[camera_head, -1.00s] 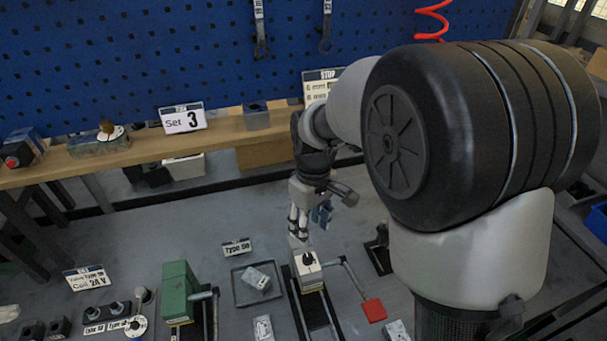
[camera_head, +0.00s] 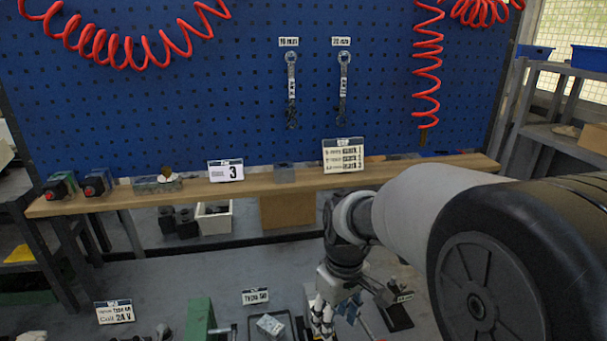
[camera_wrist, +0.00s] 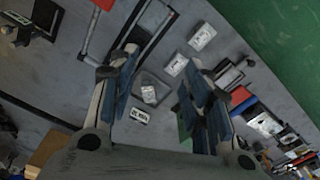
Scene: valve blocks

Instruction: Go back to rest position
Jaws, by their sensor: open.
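My gripper (camera_head: 335,312) hangs at the lower middle of the head view, over the grey bench. In the wrist view its two blue-padded fingers (camera_wrist: 163,65) are spread apart, with nothing held between them. Below and between them, a pale valve block (camera_wrist: 149,94) lies in a dark tray. That tray (camera_head: 287,320) with its block also shows at the bottom of the head view, left of my gripper. The fingers are clear of the block in the wrist view. The bench parts below the head view's lower edge are hidden.
A wooden shelf (camera_head: 257,188) runs behind the bench with a "3" sign (camera_head: 226,171) and several parts. A blue pegboard (camera_head: 240,80) with two hanging wrenches stands behind it. A green block (camera_head: 200,321) stands left of the tray. Two pale blocks (camera_wrist: 200,37) lie beside it.

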